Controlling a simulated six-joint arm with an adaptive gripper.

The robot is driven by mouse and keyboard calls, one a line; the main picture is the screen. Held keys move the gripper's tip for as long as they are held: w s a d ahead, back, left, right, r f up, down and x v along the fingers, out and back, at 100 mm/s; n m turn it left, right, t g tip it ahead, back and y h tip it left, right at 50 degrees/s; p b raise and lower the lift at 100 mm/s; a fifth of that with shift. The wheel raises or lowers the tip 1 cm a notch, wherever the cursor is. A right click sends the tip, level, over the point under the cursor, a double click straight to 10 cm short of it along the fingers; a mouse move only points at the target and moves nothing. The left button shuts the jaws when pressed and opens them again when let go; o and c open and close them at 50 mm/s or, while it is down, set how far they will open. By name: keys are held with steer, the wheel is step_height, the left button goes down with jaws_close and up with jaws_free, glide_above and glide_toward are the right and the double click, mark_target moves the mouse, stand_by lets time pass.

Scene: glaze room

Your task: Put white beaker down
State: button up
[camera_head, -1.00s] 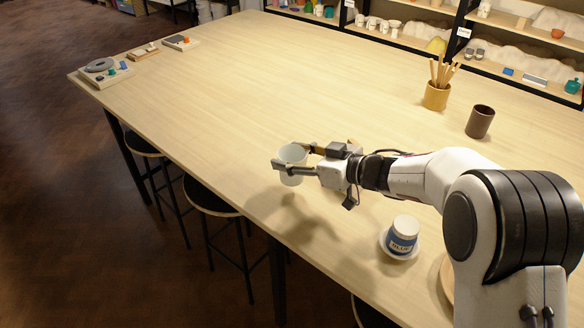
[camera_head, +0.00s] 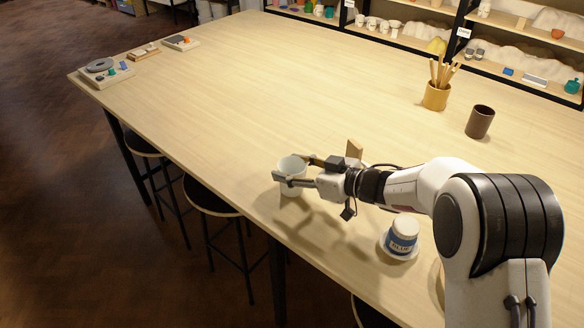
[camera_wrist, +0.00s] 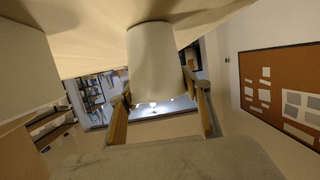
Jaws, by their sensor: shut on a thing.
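The white beaker (camera_head: 291,168) is upright between the fingers of my gripper (camera_head: 293,171), close to the table's near left edge in the head view. My gripper is shut on it, with one finger on each side. In the wrist view the beaker (camera_wrist: 152,62) fills the upper middle between the two fingers (camera_wrist: 160,118). I cannot tell whether its base touches the table (camera_head: 225,110).
A jar with a blue label (camera_head: 402,236) stands on a white saucer (camera_head: 384,246) right of the gripper. A wooden block (camera_head: 354,149) stands behind the gripper. A tool pot (camera_head: 436,97) and dark cup (camera_head: 480,122) stand further back. The table's middle left is clear.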

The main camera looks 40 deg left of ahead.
steer(key=shift+f, duration=0.1)
steer(key=o, duration=1.1)
steer(key=v, duration=0.7)
steer(key=shift+d+r, duration=0.25)
